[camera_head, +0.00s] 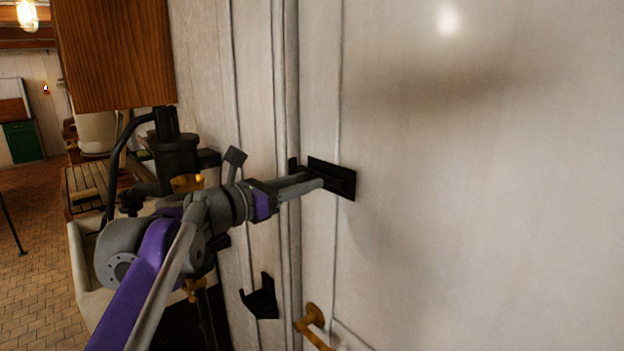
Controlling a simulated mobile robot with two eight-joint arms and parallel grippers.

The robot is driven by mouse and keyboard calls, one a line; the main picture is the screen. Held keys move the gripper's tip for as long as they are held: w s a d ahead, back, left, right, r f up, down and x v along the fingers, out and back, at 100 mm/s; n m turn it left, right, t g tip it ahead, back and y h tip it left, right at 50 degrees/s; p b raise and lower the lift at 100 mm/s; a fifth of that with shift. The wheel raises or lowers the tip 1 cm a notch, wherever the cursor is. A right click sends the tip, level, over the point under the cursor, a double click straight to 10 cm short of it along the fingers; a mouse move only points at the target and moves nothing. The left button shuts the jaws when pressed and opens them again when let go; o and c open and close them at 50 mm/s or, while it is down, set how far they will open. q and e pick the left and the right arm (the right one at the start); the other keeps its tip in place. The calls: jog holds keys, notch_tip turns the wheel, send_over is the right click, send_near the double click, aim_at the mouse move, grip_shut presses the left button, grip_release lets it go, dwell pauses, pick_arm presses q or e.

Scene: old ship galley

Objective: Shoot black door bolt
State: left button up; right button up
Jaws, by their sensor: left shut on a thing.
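The black door bolt (341,181) is mounted on the pale panelled door (470,220), near the door's left edge. A small black piece (293,165) shows just left of the bolt plate, at the door's edge. My left gripper (315,184) reaches in from the left and is shut on the bolt, its fingers at the plate. The fingers hide part of the bolt, so I cannot tell how far the bar reaches past the edge. My right gripper is not in view.
A brass door handle (312,318) sits below the bolt. A black bracket (261,299) is on the wall left of the door edge. A wooden cabinet (115,55) hangs at upper left. The brick-tiled floor (35,290) is open at far left.

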pick_arm(q)
grip_shut()
jog(key=shift+w+a, duration=0.1)
jog(key=w+a, duration=0.1)
jog(key=w+a+p, duration=0.1)
jog(key=w, duration=0.1)
jog(key=shift+w+a, duration=0.15)
dwell(0.6)
jog(key=shift+o, duration=2.2)
grip_release()
jog(key=o, duration=0.6)
jog(key=shift+a, duration=0.15)
jog(key=shift+o, duration=0.2)
